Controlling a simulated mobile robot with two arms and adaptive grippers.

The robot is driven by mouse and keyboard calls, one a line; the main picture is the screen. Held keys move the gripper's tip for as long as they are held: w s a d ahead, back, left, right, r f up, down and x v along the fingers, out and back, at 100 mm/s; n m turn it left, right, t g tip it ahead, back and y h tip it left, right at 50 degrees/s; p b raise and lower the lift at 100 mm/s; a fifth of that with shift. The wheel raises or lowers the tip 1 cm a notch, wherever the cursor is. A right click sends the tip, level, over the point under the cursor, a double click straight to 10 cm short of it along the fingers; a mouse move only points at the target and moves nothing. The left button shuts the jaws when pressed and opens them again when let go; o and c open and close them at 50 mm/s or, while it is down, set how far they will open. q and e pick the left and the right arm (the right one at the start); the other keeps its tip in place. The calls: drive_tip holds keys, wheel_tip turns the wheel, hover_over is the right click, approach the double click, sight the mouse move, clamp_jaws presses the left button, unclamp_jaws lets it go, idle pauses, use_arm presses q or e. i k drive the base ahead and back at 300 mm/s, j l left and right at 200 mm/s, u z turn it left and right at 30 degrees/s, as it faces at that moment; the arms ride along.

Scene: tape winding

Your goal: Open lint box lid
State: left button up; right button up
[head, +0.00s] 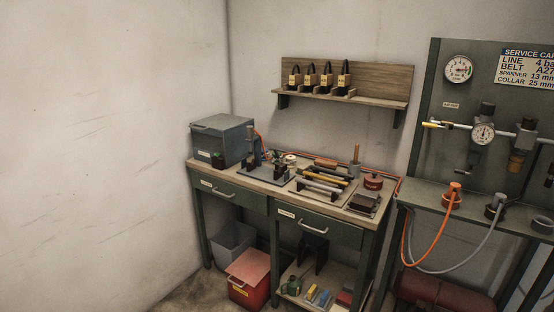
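No box label is readable as lint, so I cannot tell which box is the lint box. A red box (244,292) with a lighter red lid (249,268) and a small yellow label stands on the floor under the bench; its lid looks shut. A grey-green box (230,146) with a handle on its top sits at the left end of the bench; its top (222,123) looks shut. Neither of my grippers is in view.
A workbench (232,205) with shut drawers carries several tools. A grey open bin (232,245) stands behind the red box. A lower shelf (310,297) holds small items to the right. A gauge panel (440,90) and hoses are further right. The left wall is bare.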

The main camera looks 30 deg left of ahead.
sight(223, 122)
drive_tip(key=u, duration=1.55)
drive_tip(key=i+l, duration=0.15)
drive_tip(key=i, duration=0.3)
drive_tip(key=i+l+u, duration=0.1)
drive_tip(key=i, duration=0.35)
drive_tip(key=i+l, duration=0.2)
drive_tip(key=i, duration=0.25)
drive_tip(key=u, duration=0.05)
